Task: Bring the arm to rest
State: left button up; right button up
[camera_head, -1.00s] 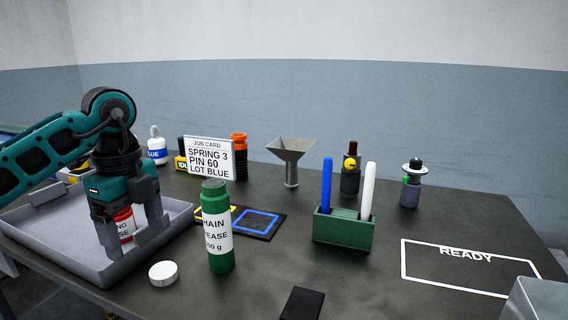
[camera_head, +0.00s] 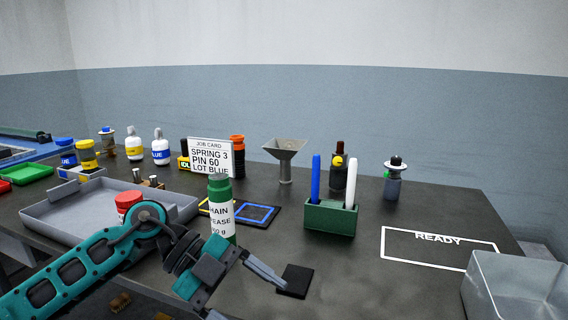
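My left arm comes in from the lower left and reaches low across the front of the table. Its gripper (camera_head: 250,302) points to the lower right with its fingers spread apart and nothing seen between them. A red jar (camera_head: 128,201) stands in the grey tray (camera_head: 75,212), partly hidden by the arm. My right gripper is out of view.
A job card (camera_head: 210,158), a funnel (camera_head: 286,150), a green pen holder (camera_head: 331,217) and several bottles stand farther back. The white READY outline (camera_head: 437,248) is empty. A metal bin (camera_head: 515,288) is at the lower right. The table right of the black block is clear.

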pick_arm(q)
jog(key=d+r+n+t+h+p, duration=0.2)
jog(key=d+r+n+t+h, duration=0.3)
jog(key=h, duration=0.5)
jog(key=a+f+n+t+y+p, duration=0.2)
jog(key=a+f+n+t+y, duration=1.15)
jog(key=n, duration=0.45)
jog(key=s+a+f+n+g+y, duration=0.1)
jog(key=s+a+f+g+y, duration=0.1)
jog(key=s+f, duration=0.3)
jog(key=s+a+f+n+g+y, duration=0.2)
jog(key=s+f, duration=0.4)
jog(key=f, duration=0.3)
jog(key=shift+s+a+f+y+p, duration=0.15)
jog(key=shift+a+f+y+p, duration=0.2)
jog(key=shift+y, duration=0.5)
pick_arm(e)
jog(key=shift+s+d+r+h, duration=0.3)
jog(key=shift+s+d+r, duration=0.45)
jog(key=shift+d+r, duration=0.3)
pick_arm(q)
jog(key=shift+r+g, duration=0.1)
jog(key=shift+g, duration=0.15)
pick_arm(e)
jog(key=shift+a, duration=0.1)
